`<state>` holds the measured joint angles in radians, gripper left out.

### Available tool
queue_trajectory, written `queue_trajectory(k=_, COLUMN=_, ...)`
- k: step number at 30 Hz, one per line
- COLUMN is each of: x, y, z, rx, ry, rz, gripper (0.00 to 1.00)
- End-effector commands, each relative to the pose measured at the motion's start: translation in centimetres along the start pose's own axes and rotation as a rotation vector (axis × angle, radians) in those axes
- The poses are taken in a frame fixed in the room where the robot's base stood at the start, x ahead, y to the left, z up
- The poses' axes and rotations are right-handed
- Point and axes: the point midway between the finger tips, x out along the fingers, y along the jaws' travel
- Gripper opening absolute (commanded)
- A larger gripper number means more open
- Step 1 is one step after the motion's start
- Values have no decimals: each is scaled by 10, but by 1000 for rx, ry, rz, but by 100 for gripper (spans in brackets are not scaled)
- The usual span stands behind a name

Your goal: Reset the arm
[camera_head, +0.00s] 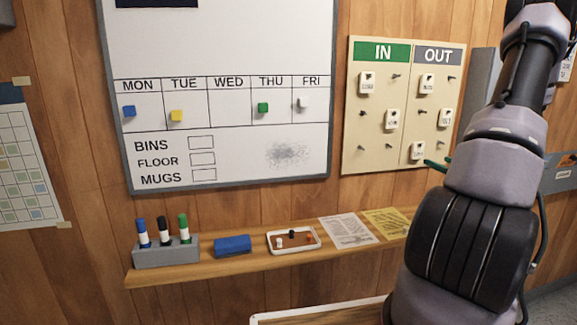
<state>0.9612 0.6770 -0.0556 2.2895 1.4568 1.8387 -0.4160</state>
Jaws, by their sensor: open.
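My arm (478,220) rises along the right side of the view, from the bottom edge up to the top edge. Its upper part leaves the picture at the top right. My gripper is out of view, so I cannot see its fingers or anything between them. The arm hides part of the wall and the right end of the shelf behind it.
A whiteboard (245,60) with several magnets hangs on the wood wall, beside an IN/OUT board (376,150). A shelf (210,262) below carries a marker holder (165,256), a blue eraser (232,245), a small tray (317,243) and papers (348,230).

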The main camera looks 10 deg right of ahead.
Motion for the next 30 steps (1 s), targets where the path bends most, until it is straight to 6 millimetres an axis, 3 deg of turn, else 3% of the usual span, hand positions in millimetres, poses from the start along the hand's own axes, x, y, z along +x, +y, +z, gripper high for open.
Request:
queue_trajectory(k=2, x=10, y=20, z=14, rx=-32, ry=4, rz=66, gripper=94)
queue_trajectory(k=5, x=25, y=68, z=42, rx=-110, ry=21, rz=219, gripper=94)
queue_trajectory(k=9, x=33, y=165, z=84, rx=-293, ry=67, rz=520, gripper=94)
queue_trajectory(k=15, x=1, y=284, z=119, rx=-632, ry=141, rz=903, gripper=94)
queue_trajectory(k=18, x=-26, y=326, z=129, rx=-831, ry=173, rz=1058, gripper=94)
queue_trajectory(k=24, x=-83, y=374, z=143, rx=-1286, ry=215, rz=1278, gripper=94)
queue_trajectory(k=30, x=-128, y=386, z=162, rx=-1792, ry=213, rz=1346, gripper=94)
